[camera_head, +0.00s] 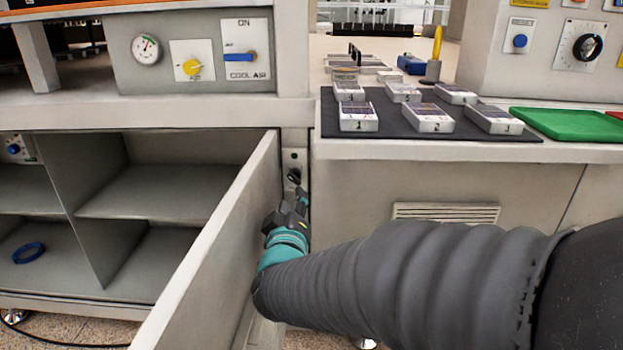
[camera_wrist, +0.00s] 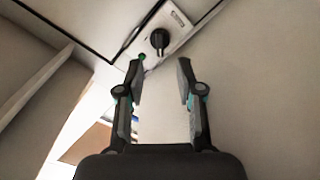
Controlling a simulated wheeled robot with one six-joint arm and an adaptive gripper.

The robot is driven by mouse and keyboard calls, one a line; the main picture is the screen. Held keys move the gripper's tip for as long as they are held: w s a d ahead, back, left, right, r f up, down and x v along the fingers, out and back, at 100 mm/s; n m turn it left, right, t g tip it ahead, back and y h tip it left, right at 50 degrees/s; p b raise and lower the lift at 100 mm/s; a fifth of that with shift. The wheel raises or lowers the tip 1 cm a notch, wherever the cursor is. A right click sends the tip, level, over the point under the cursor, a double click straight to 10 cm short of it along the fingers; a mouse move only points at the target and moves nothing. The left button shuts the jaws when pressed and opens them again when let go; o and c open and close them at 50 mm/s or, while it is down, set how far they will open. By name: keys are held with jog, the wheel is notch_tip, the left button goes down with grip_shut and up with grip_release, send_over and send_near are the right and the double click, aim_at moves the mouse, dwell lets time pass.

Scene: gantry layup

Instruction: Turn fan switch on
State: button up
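A black rotary knob (camera_wrist: 159,39) sits on a light plate with a small label in the wrist view; the label is too small to read. It also shows on the narrow post in the head view (camera_head: 294,176), just beyond the open cabinet door. My gripper (camera_wrist: 160,72) is open and empty, with its fingertips a little short of the knob and apart from it. In the head view my gripper (camera_head: 299,203) is below the knob, between the door and the bench side. I cannot tell for sure whether this knob is the fan switch.
The open cabinet door (camera_head: 215,250) stands close left of my arm. The right bench side (camera_head: 400,185) has a vent grille (camera_head: 446,212). A COOL AIR panel with a blue lever (camera_head: 240,57) and a yellow knob (camera_head: 192,67) are at upper left. A blue ring (camera_head: 28,252) lies in the cabinet.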

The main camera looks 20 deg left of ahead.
aim_at(296, 182)
jog(key=x, duration=0.8)
jog(key=shift+w+a, duration=0.1)
jog(key=shift+w, duration=0.3)
grip_shut()
